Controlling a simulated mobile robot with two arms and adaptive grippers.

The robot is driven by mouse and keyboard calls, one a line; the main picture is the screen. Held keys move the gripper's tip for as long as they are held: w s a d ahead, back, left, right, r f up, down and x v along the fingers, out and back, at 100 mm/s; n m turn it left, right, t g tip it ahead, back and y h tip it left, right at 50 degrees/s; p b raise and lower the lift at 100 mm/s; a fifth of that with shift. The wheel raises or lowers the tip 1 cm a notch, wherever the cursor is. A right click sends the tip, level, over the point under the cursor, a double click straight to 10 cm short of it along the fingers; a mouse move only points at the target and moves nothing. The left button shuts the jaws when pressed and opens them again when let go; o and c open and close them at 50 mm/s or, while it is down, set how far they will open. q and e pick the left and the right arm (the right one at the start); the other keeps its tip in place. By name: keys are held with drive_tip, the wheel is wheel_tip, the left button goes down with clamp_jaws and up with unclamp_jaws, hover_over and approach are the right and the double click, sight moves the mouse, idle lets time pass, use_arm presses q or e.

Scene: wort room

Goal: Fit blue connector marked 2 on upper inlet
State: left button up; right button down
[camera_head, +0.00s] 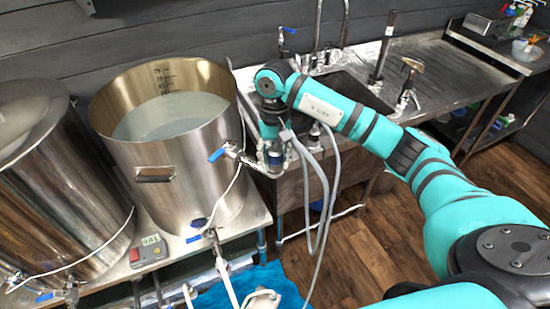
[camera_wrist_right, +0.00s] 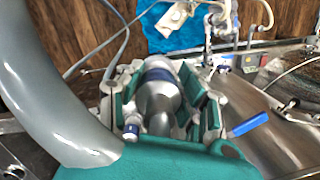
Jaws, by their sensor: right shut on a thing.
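My right gripper (camera_head: 273,155) is at the right side of the open steel kettle (camera_head: 180,165), in front of the sink. In the right wrist view its green-padded fingers are shut around a silver connector with a blue band (camera_wrist_right: 158,85); its number cannot be read. The upper inlet (camera_head: 231,150), with a blue lever (camera_head: 217,155), sticks out of the kettle wall just left of the gripper. In the wrist view a blue lever (camera_wrist_right: 248,125) shows right of the fingers. Whether connector and inlet touch cannot be told. My left gripper is not in view.
Grey hoses (camera_head: 322,200) hang below the right gripper. A lower valve (camera_head: 208,232) with blue parts is on the kettle's front. A second steel vessel (camera_head: 60,190) stands left. A red-and-grey box (camera_head: 148,250) is on the bench. The sink counter (camera_head: 440,75) extends right.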

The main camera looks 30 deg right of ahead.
drive_tip(key=shift+f, duration=0.2)
drive_tip(key=c, duration=0.8)
unclamp_jaws()
drive_tip(key=shift+o, duration=0.2)
